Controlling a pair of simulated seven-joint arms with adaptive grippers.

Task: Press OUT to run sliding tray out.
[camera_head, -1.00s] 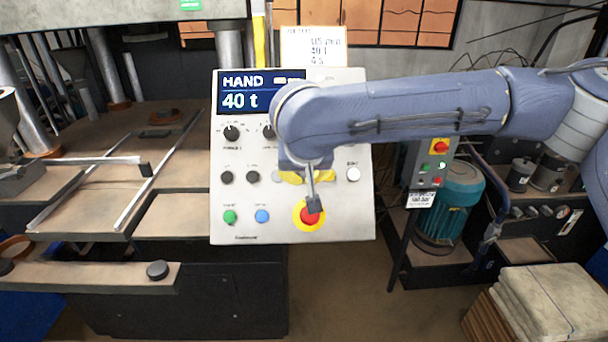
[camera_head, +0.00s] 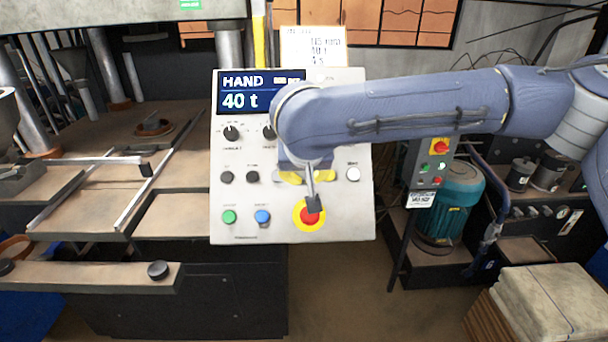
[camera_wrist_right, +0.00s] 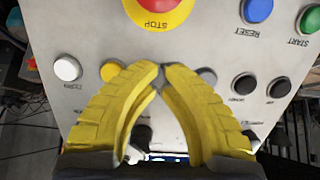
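The control panel (camera_head: 225,205) stands upright in the middle of the head view, its display reading HAND and 40 t. My right gripper (camera_wrist_right: 161,66) is in front of its button row, with both yellow fingertips together and nothing seen between them. In the right wrist view a yellow button (camera_wrist_right: 112,70) is left of the fingers and a grey button (camera_wrist_right: 208,75) is partly behind the right finger. A white button (camera_wrist_right: 67,68) is farther left. I cannot read an OUT label; contact with a button cannot be told. The press bed with its rails (camera_head: 150,180) is at the left. My left gripper is not seen.
The red STOP button (camera_wrist_right: 158,8) on its yellow plate is close to the fingertips. Black buttons (camera_wrist_right: 244,83), a blue RESET button (camera_wrist_right: 258,9) and a green START button (camera_wrist_right: 312,18) are also on the panel. A teal motor (camera_head: 450,205) stands to the right.

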